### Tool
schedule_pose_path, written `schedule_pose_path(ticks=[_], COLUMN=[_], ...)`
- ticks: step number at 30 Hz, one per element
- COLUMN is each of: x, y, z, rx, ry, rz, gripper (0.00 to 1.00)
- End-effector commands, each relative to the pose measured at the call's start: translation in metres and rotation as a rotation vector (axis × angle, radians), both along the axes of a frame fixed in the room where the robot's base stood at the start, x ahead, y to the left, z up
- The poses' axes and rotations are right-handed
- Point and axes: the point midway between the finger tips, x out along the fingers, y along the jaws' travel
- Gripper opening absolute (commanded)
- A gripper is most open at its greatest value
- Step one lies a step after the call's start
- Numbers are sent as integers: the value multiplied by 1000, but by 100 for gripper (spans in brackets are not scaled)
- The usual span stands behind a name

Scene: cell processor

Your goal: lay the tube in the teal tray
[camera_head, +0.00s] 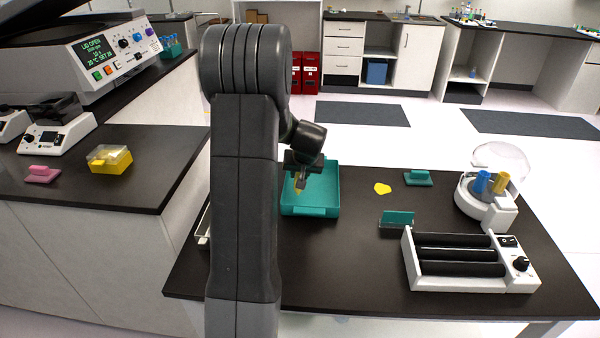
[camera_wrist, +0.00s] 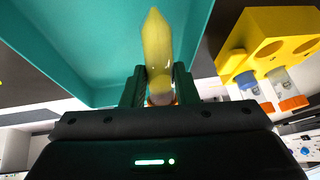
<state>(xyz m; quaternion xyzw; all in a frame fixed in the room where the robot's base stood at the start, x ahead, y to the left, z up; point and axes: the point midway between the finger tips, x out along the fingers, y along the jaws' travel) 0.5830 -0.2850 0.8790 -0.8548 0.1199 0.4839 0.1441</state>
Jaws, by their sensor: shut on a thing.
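My gripper (camera_head: 301,180) is over the left part of the teal tray (camera_head: 318,211) on the dark bench. In the wrist view my gripper (camera_wrist: 159,78) is shut on the tube (camera_wrist: 157,45). The tube is yellowish and see-through, with a pointed end away from the palm and an orange cap end down between the fingers. The teal tray (camera_wrist: 75,60) shows behind the tube in the wrist view. In the head view the tube (camera_head: 298,190) is small, and I cannot tell whether it touches the tray. My arm hides the bench left of the tray.
A yellow rack (camera_wrist: 262,35) with capped tubes stands beside the tray in the wrist view. A white roller device (camera_head: 470,285), a teal holder (camera_head: 397,219), a yellow patch (camera_head: 382,189) and a small centrifuge (camera_head: 488,210) are to the right. Bare bench lies between.

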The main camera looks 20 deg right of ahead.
Motion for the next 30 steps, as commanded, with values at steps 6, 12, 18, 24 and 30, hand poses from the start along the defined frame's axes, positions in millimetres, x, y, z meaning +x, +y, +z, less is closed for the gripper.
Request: schedule_pose_path(ticks=[6, 12, 18, 24, 30], x=[0, 0, 0, -8, -28], y=[0, 0, 0, 1, 3], z=[1, 1, 2, 17, 50], rx=[0, 0, 0, -2, -3], ry=[0, 0, 0, -3, -4], rz=[0, 0, 0, 0, 0], gripper=[32, 52, 52, 52, 52])
